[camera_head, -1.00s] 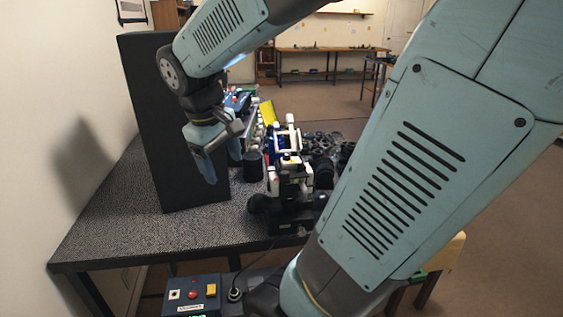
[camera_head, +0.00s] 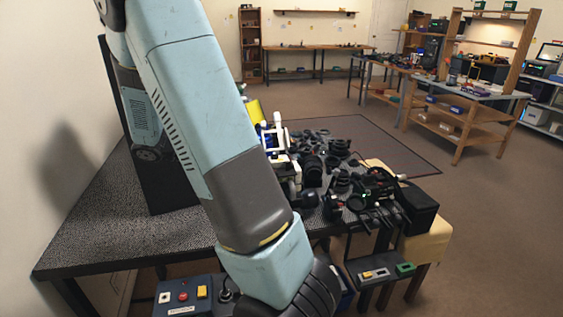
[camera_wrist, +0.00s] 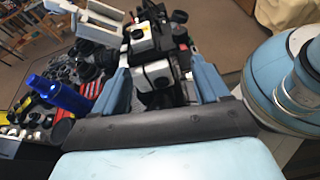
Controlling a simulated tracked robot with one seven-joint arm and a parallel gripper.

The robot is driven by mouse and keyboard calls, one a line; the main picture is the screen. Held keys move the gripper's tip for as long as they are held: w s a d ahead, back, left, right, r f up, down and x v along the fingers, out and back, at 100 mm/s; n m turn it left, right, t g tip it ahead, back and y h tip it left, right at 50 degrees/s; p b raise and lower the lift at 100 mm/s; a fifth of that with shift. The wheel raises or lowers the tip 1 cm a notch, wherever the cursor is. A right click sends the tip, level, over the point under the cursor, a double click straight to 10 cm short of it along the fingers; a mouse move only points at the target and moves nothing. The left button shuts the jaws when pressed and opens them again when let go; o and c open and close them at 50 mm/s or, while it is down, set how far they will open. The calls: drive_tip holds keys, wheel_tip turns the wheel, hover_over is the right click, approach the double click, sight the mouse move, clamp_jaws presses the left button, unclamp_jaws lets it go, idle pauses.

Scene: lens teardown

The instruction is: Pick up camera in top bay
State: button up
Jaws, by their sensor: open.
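In the wrist view, a black stand (camera_wrist: 181,42) holds white-and-black camera-like units one beyond another. The farther unit (camera_wrist: 142,38) is a white box with a dark opening; the nearer unit (camera_wrist: 157,75) lies between my fingers. I cannot tell for sure which of them sits in the top bay. My gripper (camera_wrist: 161,68) is open, with a blue finger on either side of the nearer unit; contact cannot be made out. In the head view, white parts of the stand (camera_head: 277,137) show beside my arm, which hides my gripper and the stand's lower part.
A blue cylinder (camera_wrist: 60,92) and several dark lens parts lie left of my gripper in the wrist view. In the head view, black lens parts (camera_head: 330,150) crowd the table right of the stand. A tall dark panel (camera_head: 168,195) stands at left. The table's front left (camera_head: 100,235) is clear.

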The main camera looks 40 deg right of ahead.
sight(272, 158)
drive_tip(key=s+d+f, duration=0.1)
drive_tip(key=d, duration=0.3)
drive_tip(key=s+d+f+n+h, duration=0.1)
drive_tip(key=s+d, duration=0.1)
drive_tip(key=d, duration=0.2)
drive_tip(key=s+d+f+h, duration=0.1)
drive_tip(key=d, duration=0.3)
drive_tip(key=shift+s+d+f+n, duration=0.2)
drive_tip(key=shift+s+d+n, duration=0.1)
drive_tip(key=shift+d, duration=0.1)
drive_tip(key=shift+c, duration=0.4)
drive_tip(key=c, duration=1)
